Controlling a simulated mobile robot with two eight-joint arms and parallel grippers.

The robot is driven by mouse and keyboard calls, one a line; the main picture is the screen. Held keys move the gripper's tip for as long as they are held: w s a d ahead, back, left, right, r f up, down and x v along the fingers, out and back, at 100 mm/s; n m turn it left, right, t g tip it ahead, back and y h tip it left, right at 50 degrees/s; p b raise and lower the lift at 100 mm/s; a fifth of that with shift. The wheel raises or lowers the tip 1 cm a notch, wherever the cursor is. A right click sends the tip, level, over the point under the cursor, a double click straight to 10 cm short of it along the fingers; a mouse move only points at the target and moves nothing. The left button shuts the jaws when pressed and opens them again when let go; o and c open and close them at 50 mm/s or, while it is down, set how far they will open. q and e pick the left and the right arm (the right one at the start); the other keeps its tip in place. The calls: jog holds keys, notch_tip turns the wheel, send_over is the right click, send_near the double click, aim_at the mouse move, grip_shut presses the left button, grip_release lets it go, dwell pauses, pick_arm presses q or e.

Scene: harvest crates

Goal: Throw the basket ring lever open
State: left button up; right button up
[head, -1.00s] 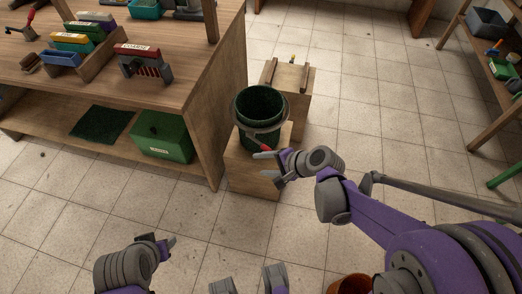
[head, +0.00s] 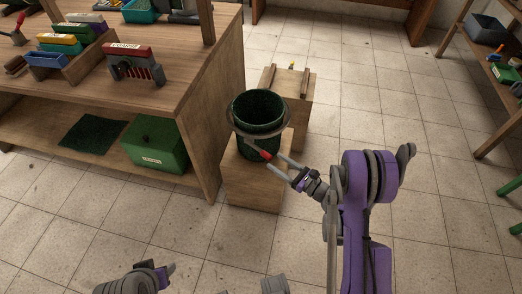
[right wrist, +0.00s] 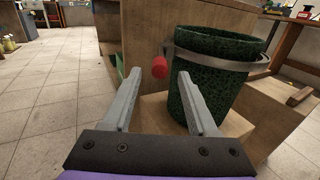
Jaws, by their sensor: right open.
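The dark green basket (head: 258,123) stands upright on a low wooden block, with a grey metal ring (head: 233,127) around it below the rim. The ring lever's red end (head: 265,155) sticks out at the basket's near side. In the right wrist view the red end (right wrist: 160,67) shows left of the basket (right wrist: 205,95), by the ring's band (right wrist: 215,62). My right gripper (head: 274,161) is open, its two fingers pointing at the red end, which appears between the fingertips. Contact cannot be told. My left gripper (head: 166,270) is low at the left, away from the basket; its opening is unclear.
A wooden bench (head: 190,60) with tools and boxes stands left, close to the basket. A green box (head: 157,146) sits on its lower shelf. Another wooden block (head: 297,97) stands behind the basket. A shelf is at far right. Tiled floor (head: 370,120) is clear right of the basket.

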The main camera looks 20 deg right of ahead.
aim_at(261, 150)
jog(key=x, duration=0.8)
jog(key=shift+w+a, duration=0.1)
jog(key=shift+w, duration=0.1)
grip_shut()
dwell(1.1)
